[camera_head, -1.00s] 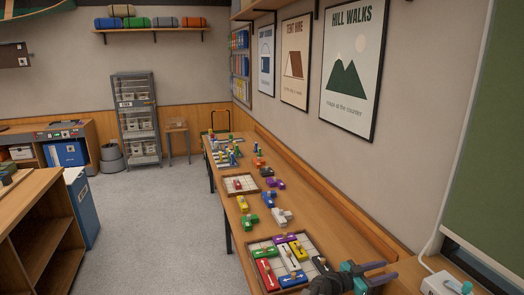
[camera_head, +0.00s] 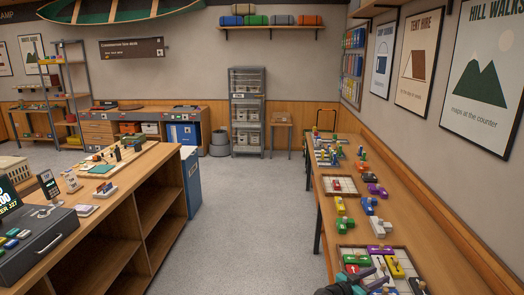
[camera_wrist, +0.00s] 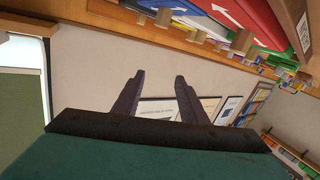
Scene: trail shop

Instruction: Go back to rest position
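My gripper (camera_head: 362,281) is at the bottom of the head view, low over the near end of the long table (camera_head: 436,266) along the right wall. In the wrist view my gripper (camera_wrist: 160,95) has its two dark fingers apart with nothing between them, so it is open and empty. Behind the fingers are the wall and its posters. The near tray (camera_head: 343,248) of coloured pieces lies by the gripper in the head view, and the gripper hides part of it. Whether the gripper touches the tray or its pieces I cannot tell.
A smaller tray (camera_head: 328,193) and several loose coloured pieces lie farther along the table. A wooden counter (camera_head: 150,166) with a till stands at left. The grey floor (camera_head: 245,225) between counter and table is clear. A metal shelf rack (camera_head: 247,112) stands at the back.

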